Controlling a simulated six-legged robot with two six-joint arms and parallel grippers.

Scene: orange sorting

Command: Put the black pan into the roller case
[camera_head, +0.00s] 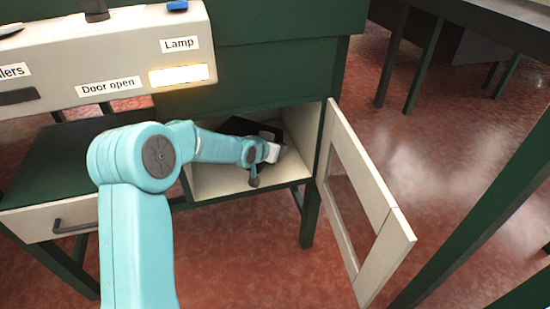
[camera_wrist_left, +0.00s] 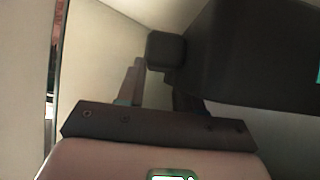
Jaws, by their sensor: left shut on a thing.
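The black pan (camera_head: 238,126) is inside the open, pale-lined compartment (camera_head: 219,184) of the green cabinet, which I take to be the roller case. My left arm comes in from the left and reaches into this compartment. My left gripper (camera_head: 275,150) is at the pan, partly hidden by its own wrist. In the left wrist view the pan's dark body (camera_wrist_left: 245,50) fills the upper right. My left gripper (camera_wrist_left: 160,88) is shut on the pan near a dark blocky end, likely its handle. My right gripper is not in view.
The compartment's framed door (camera_head: 385,205) stands wide open to the right. A control panel (camera_head: 125,60) above carries "Door open" and "Lamp" labels, with a lit lamp button (camera_head: 178,75). A drawer (camera_head: 60,218) is at left. Open red floor lies right of the door.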

